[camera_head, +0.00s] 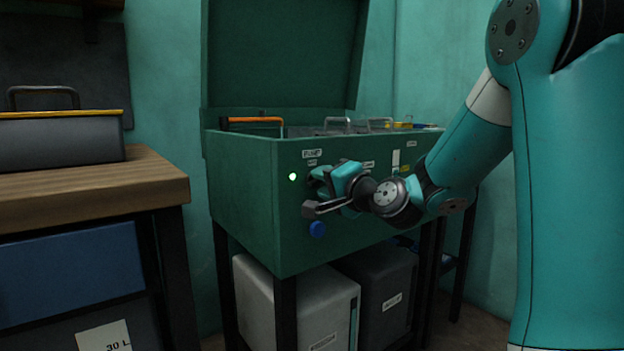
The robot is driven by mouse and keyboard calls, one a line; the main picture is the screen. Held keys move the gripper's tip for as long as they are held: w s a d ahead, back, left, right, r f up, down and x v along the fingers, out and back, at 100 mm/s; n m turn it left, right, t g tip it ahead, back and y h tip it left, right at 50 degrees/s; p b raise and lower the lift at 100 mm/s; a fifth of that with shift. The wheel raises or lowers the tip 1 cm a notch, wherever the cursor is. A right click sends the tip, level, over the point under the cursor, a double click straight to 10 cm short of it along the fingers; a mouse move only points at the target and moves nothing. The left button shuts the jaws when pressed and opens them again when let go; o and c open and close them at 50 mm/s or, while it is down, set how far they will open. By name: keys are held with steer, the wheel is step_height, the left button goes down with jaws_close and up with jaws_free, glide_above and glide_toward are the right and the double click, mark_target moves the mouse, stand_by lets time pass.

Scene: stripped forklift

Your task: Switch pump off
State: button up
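A green parts-washer-like cabinet (245,185) with a raised lid stands in the middle of the view. Its front panel has a small label (312,153) at the upper left, too small to read surely, and a lit whitish-green lamp (292,176) below it. My gripper (314,194) is at this panel, just right of and below the lamp. No pump switch can be made out; the gripper covers part of the panel. Whether the fingers touch the panel or hold anything is unclear. A blue knob (317,229) is below the gripper.
A wooden bench (90,190) with a grey toolbox (60,140) stands at the left. A light container (290,300) and a dark container (385,290) are under the cabinet. Orange and grey handles show inside its open top. A teal wall is behind.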

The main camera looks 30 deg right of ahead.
steer(key=shift+w, duration=0.15)
steer(key=shift+a, duration=0.1)
jaws_close()
steer(key=shift+n+b, duration=0.3)
steer(key=shift+b, duration=0.05)
steer(key=n+b, duration=0.2)
steer(key=n, duration=0.1)
steer(key=shift+f, duration=0.15)
steer(key=n+b, duration=0.3)
steer(key=shift+n+b, duration=0.3)
steer(key=n+b, duration=0.3)
steer(key=n, duration=0.1)
steer(key=shift+a+b, duration=0.1)
steer(key=shift+b, duration=0.25)
steer(key=shift+n+b, duration=0.9)
steer(key=shift+n, duration=0.4)
steer(key=shift+r, duration=0.2)
